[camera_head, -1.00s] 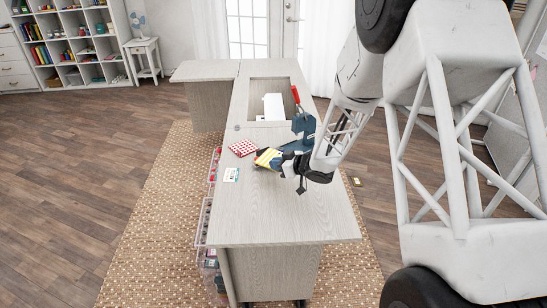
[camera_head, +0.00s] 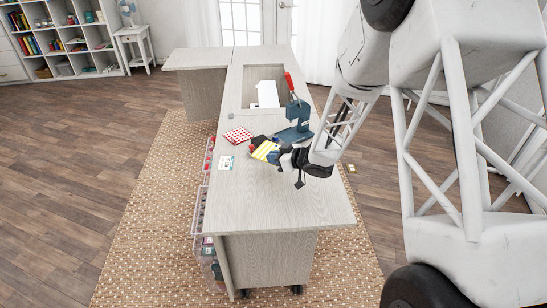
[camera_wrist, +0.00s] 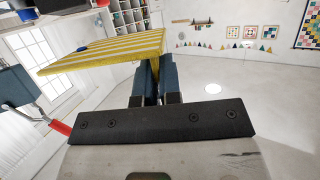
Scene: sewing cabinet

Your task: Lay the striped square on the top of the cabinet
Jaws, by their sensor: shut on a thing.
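The yellow-and-white striped square (camera_head: 264,150) is in my gripper (camera_head: 282,156), above the cabinet top (camera_head: 265,200). In the wrist view the striped square (camera_wrist: 105,52) spreads out to the left of the fingers (camera_wrist: 152,78), which are shut on its edge. A small blue thing shows on its upper face there. In the head view I cannot tell how high above the top it is. My wrist hides part of the cabinet top at the right.
A red-and-white patterned square (camera_head: 237,135) and a small pale card (camera_head: 226,163) lie on the top, left of the striped square. A dark blue press (camera_head: 297,112) with a red handle stands behind. A white machine (camera_head: 267,94) sits in the recess. The front of the top is clear.

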